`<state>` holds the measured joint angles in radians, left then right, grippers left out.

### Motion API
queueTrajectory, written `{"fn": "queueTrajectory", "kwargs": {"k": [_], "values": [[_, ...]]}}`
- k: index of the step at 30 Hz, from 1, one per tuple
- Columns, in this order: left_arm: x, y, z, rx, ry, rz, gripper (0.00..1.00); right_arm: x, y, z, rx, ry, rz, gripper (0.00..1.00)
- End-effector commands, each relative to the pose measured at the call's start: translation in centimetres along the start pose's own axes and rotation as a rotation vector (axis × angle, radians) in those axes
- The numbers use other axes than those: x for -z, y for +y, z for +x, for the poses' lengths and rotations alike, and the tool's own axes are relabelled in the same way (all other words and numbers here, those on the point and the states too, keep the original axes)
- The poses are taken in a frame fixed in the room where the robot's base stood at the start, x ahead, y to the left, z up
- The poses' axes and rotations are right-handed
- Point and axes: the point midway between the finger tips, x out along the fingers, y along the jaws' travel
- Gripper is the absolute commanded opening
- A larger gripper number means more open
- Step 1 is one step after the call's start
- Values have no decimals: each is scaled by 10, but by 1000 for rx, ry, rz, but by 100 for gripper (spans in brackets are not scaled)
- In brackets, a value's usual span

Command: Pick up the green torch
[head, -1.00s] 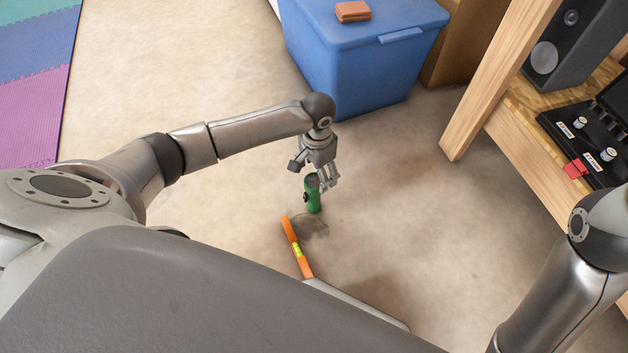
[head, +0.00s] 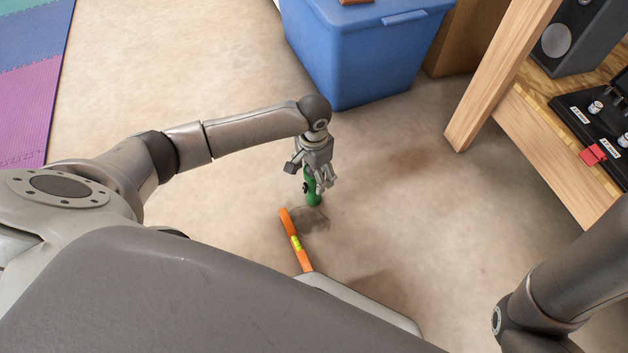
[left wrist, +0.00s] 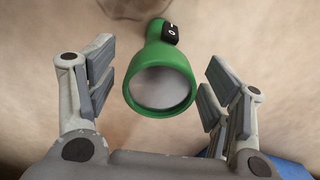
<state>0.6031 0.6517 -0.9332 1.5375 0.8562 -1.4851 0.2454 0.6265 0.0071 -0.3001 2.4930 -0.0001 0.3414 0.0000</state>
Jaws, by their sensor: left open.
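The green torch (head: 313,194) stands upright on the floor in the head view, partly hidden by my left gripper. In the left wrist view the torch (left wrist: 160,80) has its round pale lens end facing the camera and a black switch on its side. My left gripper (head: 316,185) is over the torch's upper part. In the left wrist view, the open fingers of my left gripper (left wrist: 158,88) are on either side of the torch, with a gap on both sides. My right gripper is out of view; only part of the right arm shows.
An orange spirit level (head: 295,240) lies on the floor close to the torch, partly hidden by my body. A blue bin (head: 355,60) stands behind, and a wooden shelf (head: 500,80) is at the right. Coloured mats (head: 30,90) lie at the far left. Bare floor surrounds the torch.

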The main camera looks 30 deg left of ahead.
Motion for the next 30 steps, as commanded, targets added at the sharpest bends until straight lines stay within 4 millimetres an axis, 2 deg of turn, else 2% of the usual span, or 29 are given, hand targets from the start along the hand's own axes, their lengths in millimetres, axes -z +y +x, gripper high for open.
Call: {"fn": "queueTrajectory", "kwargs": {"k": [2,19,30], "values": [[0,0,0,0,0,0,74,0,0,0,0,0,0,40],[0,0,0,0,0,0,3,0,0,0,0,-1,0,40],[0,0,-6,0,1,-1,3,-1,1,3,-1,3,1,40]]}}
